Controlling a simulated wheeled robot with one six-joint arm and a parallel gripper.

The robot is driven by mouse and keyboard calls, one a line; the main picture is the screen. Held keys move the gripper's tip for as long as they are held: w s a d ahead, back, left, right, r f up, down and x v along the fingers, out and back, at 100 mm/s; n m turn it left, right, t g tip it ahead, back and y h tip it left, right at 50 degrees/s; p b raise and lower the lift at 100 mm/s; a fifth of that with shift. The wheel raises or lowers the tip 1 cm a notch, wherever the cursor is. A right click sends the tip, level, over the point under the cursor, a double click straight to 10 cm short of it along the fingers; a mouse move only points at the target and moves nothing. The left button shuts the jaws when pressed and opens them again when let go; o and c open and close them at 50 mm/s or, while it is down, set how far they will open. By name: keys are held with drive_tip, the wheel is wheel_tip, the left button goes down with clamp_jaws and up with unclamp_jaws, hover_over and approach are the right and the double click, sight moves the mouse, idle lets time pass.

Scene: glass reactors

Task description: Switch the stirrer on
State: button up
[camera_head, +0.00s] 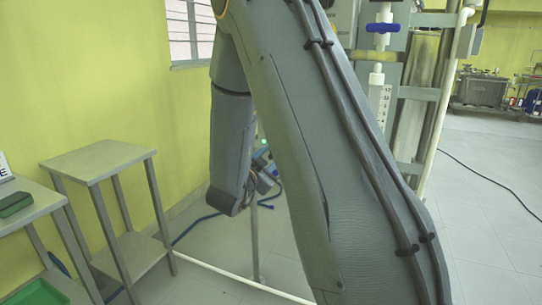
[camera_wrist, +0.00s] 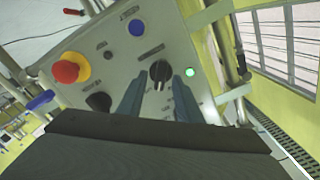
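A grey control panel (camera_wrist: 118,55) fills the upper middle of the wrist view. On it is a black rotary switch (camera_wrist: 160,72) with a pale pointer mark. To its right a green lamp (camera_wrist: 190,72) is lit. My gripper (camera_wrist: 159,88) is open, its two blue-grey fingers apart in front of the panel, one at each side of the switch's lower part. I cannot tell whether they touch it. In the head view my gripper (camera_head: 262,178) is small and partly hidden behind my arm; the switch cannot be made out there. The panel's labels are too blurred to read.
The panel also bears a red mushroom button (camera_wrist: 67,71) on yellow, a blue button (camera_wrist: 136,27) and a black knob (camera_wrist: 98,102). Metal frame tubes flank it. In the head view, steel tables (camera_head: 98,160) stand left and a glass reactor frame (camera_head: 418,95) right.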

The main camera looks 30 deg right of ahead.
drive_tip(key=shift+w+d, duration=0.15)
drive_tip(key=shift+d, duration=0.1)
clamp_jaws()
drive_tip(key=shift+f+m+b, duration=0.15)
drive_tip(key=shift+m+b, duration=0.7)
drive_tip(key=shift+m, duration=0.15)
drive_tip(key=m+b, duration=0.2)
drive_tip(key=m, duration=0.1)
unclamp_jaws()
